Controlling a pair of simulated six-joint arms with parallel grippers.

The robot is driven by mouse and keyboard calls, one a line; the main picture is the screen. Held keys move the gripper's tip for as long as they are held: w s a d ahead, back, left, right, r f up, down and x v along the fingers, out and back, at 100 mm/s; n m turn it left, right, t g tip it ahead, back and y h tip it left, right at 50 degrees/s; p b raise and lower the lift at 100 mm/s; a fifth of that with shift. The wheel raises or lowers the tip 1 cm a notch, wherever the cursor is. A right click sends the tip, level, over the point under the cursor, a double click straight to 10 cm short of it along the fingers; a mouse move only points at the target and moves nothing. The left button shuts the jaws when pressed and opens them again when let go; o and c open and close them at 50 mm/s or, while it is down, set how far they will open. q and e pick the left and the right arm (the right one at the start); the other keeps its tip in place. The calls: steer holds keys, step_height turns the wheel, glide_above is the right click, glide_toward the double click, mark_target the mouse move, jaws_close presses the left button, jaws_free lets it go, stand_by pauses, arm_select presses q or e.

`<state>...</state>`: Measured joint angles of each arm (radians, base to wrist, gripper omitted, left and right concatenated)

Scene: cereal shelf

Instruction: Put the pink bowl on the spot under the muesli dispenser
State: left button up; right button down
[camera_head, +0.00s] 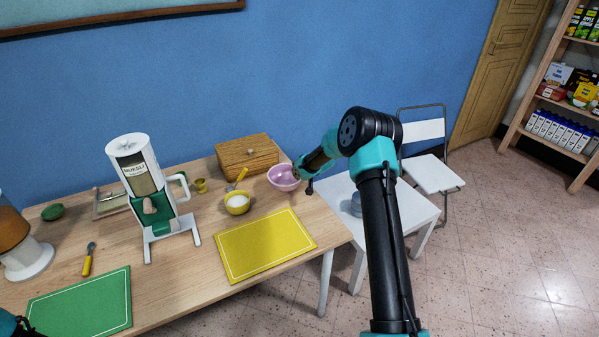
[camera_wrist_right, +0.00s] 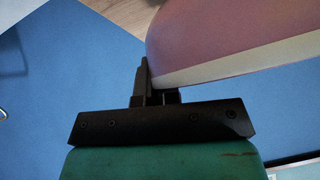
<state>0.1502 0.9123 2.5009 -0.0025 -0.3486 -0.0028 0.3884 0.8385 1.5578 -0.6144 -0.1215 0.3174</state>
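The pink bowl (camera_head: 281,180) is at the right end of the wooden table in the head view. My right gripper (camera_head: 298,172) is at its right rim. In the right wrist view the bowl's pink wall and pale rim (camera_wrist_right: 235,45) fill the upper right, and my right gripper (camera_wrist_right: 150,82) appears shut on that rim, with one finger hidden behind the bowl. The muesli dispenser (camera_head: 131,149), white and labelled, stands left of the middle of the table; the spot under it is not clearly visible. Only a dark piece of my left gripper (camera_head: 25,326) shows at the lower left corner.
A yellow bowl (camera_head: 237,208) with white contents and a spoon, and a wooden box (camera_head: 262,152), stand near the pink bowl. A yellow mat (camera_head: 264,244) and a green mat (camera_head: 85,304) lie in front. A second dispenser (camera_head: 27,258) is far left. A small yellow cup (camera_head: 201,186) stands behind.

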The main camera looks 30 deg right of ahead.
steer(key=s+a+r, duration=0.1)
steer(key=s+a, duration=0.7)
steer(key=s, duration=0.4)
steer(key=shift+s+a+r, duration=0.2)
steer(key=shift+a+r, duration=0.05)
